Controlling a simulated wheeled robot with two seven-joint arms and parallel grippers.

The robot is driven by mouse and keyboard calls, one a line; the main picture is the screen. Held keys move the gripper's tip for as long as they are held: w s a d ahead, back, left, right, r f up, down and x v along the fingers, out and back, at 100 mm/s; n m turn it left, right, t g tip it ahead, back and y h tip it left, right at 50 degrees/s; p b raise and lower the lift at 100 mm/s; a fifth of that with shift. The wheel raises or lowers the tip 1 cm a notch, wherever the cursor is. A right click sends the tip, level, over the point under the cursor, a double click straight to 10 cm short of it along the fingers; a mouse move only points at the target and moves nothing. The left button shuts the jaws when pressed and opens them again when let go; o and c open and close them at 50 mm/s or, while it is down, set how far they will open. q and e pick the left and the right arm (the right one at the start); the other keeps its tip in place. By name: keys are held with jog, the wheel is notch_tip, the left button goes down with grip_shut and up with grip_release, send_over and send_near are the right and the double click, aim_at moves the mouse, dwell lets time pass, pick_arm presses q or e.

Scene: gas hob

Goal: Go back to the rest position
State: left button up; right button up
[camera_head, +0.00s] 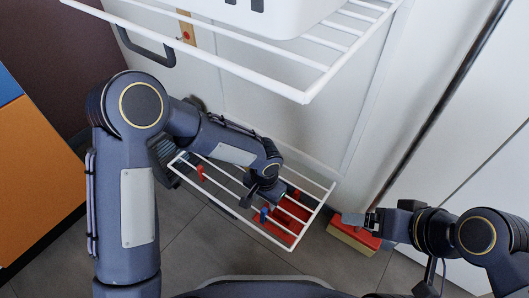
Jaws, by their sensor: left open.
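My left arm comes in from the left, and its gripper (262,198) points down over the lower white wire shelf (232,215). The left gripper is open; its fingertips are small and partly merge with the shelf wires. My right gripper (372,222) is at the lower right, beside the shelf and apart from it. It appears over or close to a red and beige object (354,236); I cannot tell whether they touch or whether its jaws are open.
Red items (287,217) and a small blue item (264,214) show at the lower shelf. An upper white wire shelf (305,96) bears a white container (265,15). A white panel stands behind. Orange and brown panels (35,165) are at left. Grey tiled floor (205,255) shows below.

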pick_arm(q)
jog(key=shift+r, duration=0.1)
jog(key=s+a+r+n+t+h, duration=0.1)
jog(key=s+a+r+n+t, duration=0.2)
jog(key=a+r, duration=1.2)
jog(key=s+a+r+n+t+h, duration=0.1)
jog(key=s+a+r+n, duration=0.25)
jog(key=s, duration=0.35)
jog(key=s+a+r+n+t+h, duration=0.2)
jog(key=s+r+n, duration=0.15)
jog(key=s, duration=0.45)
notch_tip(320, 180, up, 36)
jog(key=m+p, duration=0.1)
jog(key=p, duration=3.5)
jog(key=shift+w+r+g, duration=0.15)
jog(key=shift+r+g, duration=0.05)
jog(key=shift+g, duration=0.1)
